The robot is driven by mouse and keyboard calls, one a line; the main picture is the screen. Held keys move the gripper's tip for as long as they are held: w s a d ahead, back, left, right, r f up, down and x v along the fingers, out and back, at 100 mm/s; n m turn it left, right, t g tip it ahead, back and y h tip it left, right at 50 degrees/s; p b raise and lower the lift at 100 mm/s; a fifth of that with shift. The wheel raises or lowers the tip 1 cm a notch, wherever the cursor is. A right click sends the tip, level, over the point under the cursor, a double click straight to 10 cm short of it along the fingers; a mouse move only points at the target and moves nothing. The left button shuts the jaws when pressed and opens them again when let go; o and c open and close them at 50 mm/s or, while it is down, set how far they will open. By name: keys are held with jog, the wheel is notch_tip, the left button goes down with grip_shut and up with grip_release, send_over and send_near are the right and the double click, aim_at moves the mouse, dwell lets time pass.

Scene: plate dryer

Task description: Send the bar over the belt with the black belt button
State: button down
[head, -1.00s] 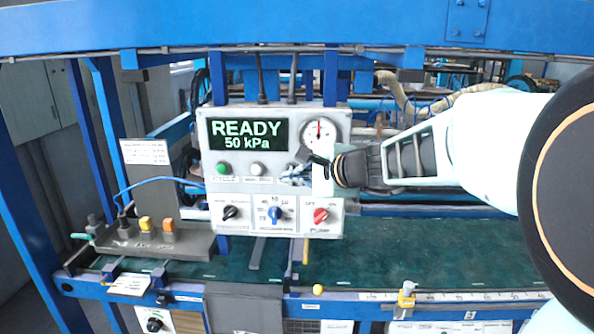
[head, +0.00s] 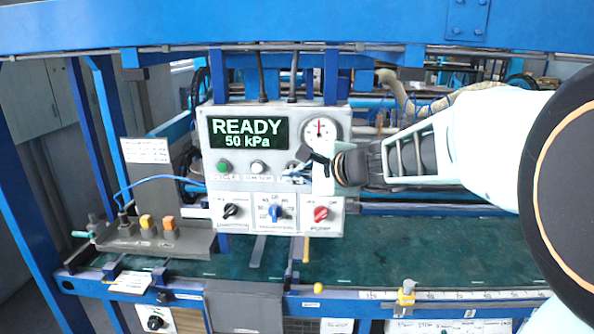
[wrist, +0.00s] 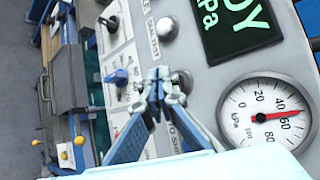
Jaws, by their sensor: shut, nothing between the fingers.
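The grey control panel (head: 212,155) faces me, and its display (head: 248,133) reads READY, 50 kPa. A green button (head: 223,167) and a white button (head: 257,168) sit below the display. My gripper (head: 293,173) is shut and empty at the panel, right of the white button. In the wrist view my gripper's fingertips (wrist: 160,80) are together over a spot beside a label partly reading "TO SHI". No black button shows clearly; the fingers hide that spot, and contact cannot be told. The green belt (head: 400,247) runs below the panel. I cannot tell which piece is the bar.
Black (head: 231,211), blue (head: 275,212) and red (head: 321,213) knobs sit low on the panel, under my gripper. A gauge (head: 320,131) is above it. A blue beam (head: 250,25) crosses the top.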

jog(key=shift+w, duration=0.15)
jog(key=shift+w, duration=0.3)
